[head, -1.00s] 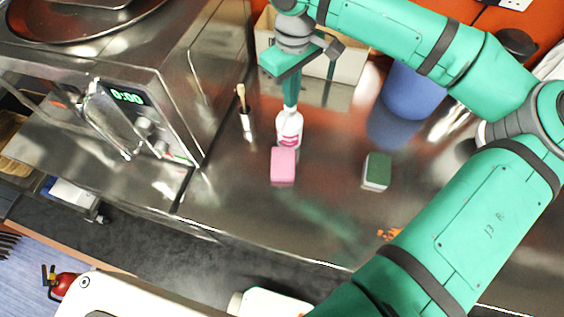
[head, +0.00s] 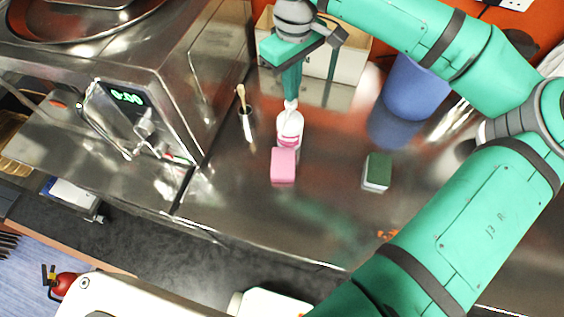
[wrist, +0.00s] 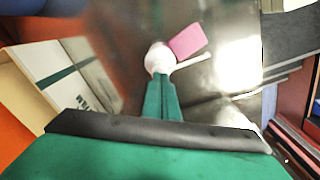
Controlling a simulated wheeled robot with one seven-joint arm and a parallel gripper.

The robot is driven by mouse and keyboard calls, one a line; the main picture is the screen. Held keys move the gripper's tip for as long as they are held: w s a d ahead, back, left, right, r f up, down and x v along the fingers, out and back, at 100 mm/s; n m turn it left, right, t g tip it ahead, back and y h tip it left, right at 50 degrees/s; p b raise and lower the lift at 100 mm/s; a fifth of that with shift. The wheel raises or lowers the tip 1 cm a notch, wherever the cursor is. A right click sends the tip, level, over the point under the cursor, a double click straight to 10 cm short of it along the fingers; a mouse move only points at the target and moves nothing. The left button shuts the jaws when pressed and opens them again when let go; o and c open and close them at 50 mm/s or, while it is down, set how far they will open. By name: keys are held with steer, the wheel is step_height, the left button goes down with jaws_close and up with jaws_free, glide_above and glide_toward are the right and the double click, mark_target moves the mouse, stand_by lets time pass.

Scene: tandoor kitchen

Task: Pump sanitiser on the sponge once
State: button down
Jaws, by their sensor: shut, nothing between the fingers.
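The white sanitiser pump bottle (head: 289,127) with a pink label stands upright on the steel counter; it also shows in the wrist view (wrist: 155,58). Its white nozzle (wrist: 192,61) points toward the pink sponge's side. The pink sponge (head: 283,165) lies directly in front of the bottle and also shows in the wrist view (wrist: 187,41). My gripper (head: 290,97) is shut and empty, pointing down right over the pump head. Its fingertips (wrist: 160,78) are at or just above the pump top; I cannot tell whether they touch. Whether sanitiser lies on the sponge is not visible.
A green and white scouring sponge (head: 377,171) lies to the right. A small holder with a brush (head: 246,122) stands left of the bottle, beside the steel oven (head: 150,90). A blue bucket (head: 412,90) and a pale box (head: 345,62) stand behind. The front counter is clear.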

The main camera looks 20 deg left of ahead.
steer(key=shift+r, duration=0.1)
steer(key=shift+r, duration=2.95)
steer(key=shift+d, duration=0.1)
